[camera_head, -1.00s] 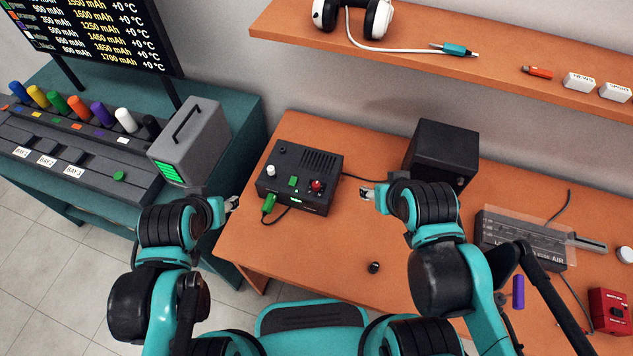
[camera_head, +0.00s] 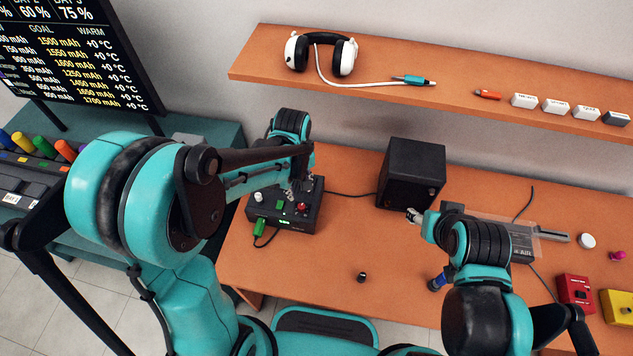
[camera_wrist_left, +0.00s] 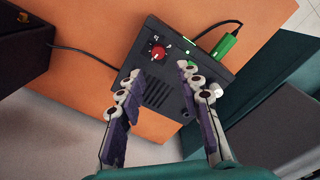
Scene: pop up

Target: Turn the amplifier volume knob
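The amplifier appears to be the black box (camera_head: 292,223) on the orange desk, with a red knob (camera_head: 302,208), a white knob (camera_head: 258,197) and a green button (camera_head: 280,205) on its face. My left gripper (camera_head: 298,186) hangs over its far right part in the head view. In the left wrist view the gripper (camera_wrist_left: 160,72) is open and empty, its fingers apart, with the red knob (camera_wrist_left: 158,53) just beyond the gap between the tips. My right gripper (camera_head: 414,215) is in front of the black speaker, too small to tell its opening.
The black speaker (camera_head: 410,175) stands right of the amplifier, a cable running towards it. A green plug (camera_head: 259,228) sits at the amplifier's front. A small black cap (camera_head: 362,277) lies on clear desk (camera_head: 330,250). A shelf (camera_head: 375,80) with headphones (camera_head: 321,55) overhangs the back.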

